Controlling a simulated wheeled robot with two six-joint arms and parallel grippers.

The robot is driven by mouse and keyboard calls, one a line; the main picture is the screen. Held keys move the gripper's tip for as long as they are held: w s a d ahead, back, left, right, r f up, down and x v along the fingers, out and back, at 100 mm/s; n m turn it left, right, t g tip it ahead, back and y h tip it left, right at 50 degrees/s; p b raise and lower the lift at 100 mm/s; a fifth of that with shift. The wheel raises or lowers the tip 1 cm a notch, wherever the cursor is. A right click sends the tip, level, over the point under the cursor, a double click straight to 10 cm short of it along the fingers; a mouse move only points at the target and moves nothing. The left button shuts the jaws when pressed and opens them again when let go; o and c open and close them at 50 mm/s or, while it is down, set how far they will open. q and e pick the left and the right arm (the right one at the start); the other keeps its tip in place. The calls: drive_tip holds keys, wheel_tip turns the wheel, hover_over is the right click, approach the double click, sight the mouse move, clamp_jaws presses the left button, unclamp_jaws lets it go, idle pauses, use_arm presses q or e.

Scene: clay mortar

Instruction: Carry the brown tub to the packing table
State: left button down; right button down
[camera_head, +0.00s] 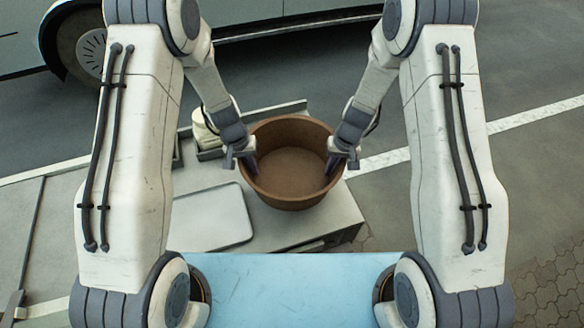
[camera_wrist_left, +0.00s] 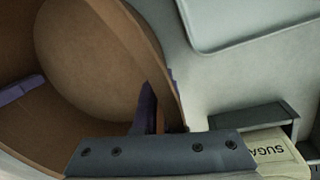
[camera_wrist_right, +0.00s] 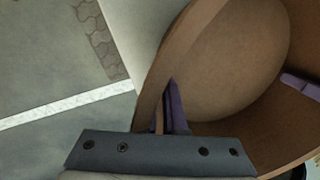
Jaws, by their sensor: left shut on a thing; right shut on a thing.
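The brown tub (camera_head: 291,190) is round, open at the top and empty inside. In the head view it is between my two grippers, over the right part of a light grey table (camera_head: 330,215). I cannot tell whether its base touches the table. My left gripper (camera_head: 246,160) is shut on the tub's left wall, with one purple finger inside; the wall also shows in the left wrist view (camera_wrist_left: 150,35). My right gripper (camera_head: 336,160) is shut on the right wall, which shows in the right wrist view (camera_wrist_right: 185,40). The tub looks about level.
A pale grey tray (camera_head: 212,218) lies on the table left of the tub. A cream container (camera_head: 205,130), lettered "SUGA" in the left wrist view (camera_wrist_left: 272,152), stands in a grey holder behind it. A light blue surface (camera_head: 290,290) is nearest me. A vehicle (camera_head: 90,45) stands at the back.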

use_arm(q)
drive_tip(key=shift+d+r, duration=0.15)
use_arm(e)
drive_tip(key=shift+a, duration=0.1)
idle(0.5)
